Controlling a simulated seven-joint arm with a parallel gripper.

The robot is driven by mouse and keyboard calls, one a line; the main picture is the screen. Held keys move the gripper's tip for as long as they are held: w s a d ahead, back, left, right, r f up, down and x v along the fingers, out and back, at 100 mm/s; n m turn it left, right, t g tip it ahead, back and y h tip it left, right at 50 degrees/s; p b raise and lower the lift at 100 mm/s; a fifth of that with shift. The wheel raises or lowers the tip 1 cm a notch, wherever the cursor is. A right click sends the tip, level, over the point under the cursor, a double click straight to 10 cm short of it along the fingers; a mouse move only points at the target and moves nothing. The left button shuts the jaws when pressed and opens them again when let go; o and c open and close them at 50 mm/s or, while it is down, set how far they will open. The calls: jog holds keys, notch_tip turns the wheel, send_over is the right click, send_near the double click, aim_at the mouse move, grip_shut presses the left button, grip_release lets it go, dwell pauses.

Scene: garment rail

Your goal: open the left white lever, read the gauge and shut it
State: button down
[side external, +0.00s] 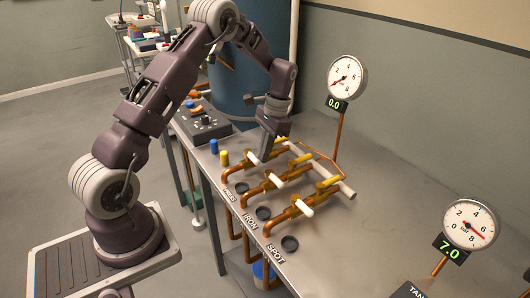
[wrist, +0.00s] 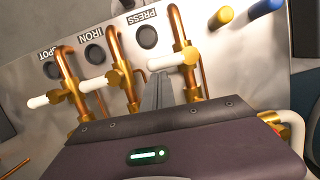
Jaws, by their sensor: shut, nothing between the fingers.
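Three white levers sit on brass valves on copper pipes. The left white lever (side external: 253,158), on the PRESS line, also shows in the wrist view (wrist: 166,62). The middle lever (side external: 278,182) is on the IRON line and the right lever (side external: 304,207) on SPOT. All three point the same way, across their pipes. My gripper (side external: 265,154) is shut and empty, its fingertips close beside the left lever; I cannot tell whether they touch. The fingers also show in the wrist view (wrist: 158,80). The rear gauge (side external: 347,77) reads 0.0 on its green display.
A second gauge (side external: 470,225), by a TANK label (side external: 410,291), reads 7.0. Blue and yellow knobs (side external: 224,158) and a dark control box (side external: 203,124) stand to the left.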

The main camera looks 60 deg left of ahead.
jog(key=shift+s, duration=0.15)
jog(key=m, duration=0.1)
jog(key=s+m, duration=0.1)
jog(key=m, duration=0.1)
jog(key=shift+s+d+y, duration=0.25)
jog(key=shift+d+y, duration=0.05)
jog(key=shift+y, duration=0.1)
jog(key=s+m, duration=0.1)
jog(key=m, duration=0.1)
jog(key=s+m+y, duration=0.1)
jog(key=m, duration=0.1)
jog(key=shift+s+m+t, duration=0.1)
jog(key=shift+m+t, duration=0.2)
jog(key=shift+m, duration=0.1)
jog(key=s+m, duration=0.1)
jog(key=m, duration=0.1)
jog(key=s+a+m+t, duration=0.1)
jog(key=m, duration=0.2)
jog(key=shift+s+a+y, duration=0.1)
jog(key=shift+s+y, duration=0.1)
jog(key=shift+y, duration=0.1)
jog(key=m, duration=0.1)
jog(key=s+a+m, duration=0.1)
jog(key=m, duration=0.1)
jog(key=shift+t, duration=0.4)
jog(key=shift+s+a, duration=0.1)
jog(key=shift+a, duration=0.15)
jog(key=shift+s+a, duration=0.1)
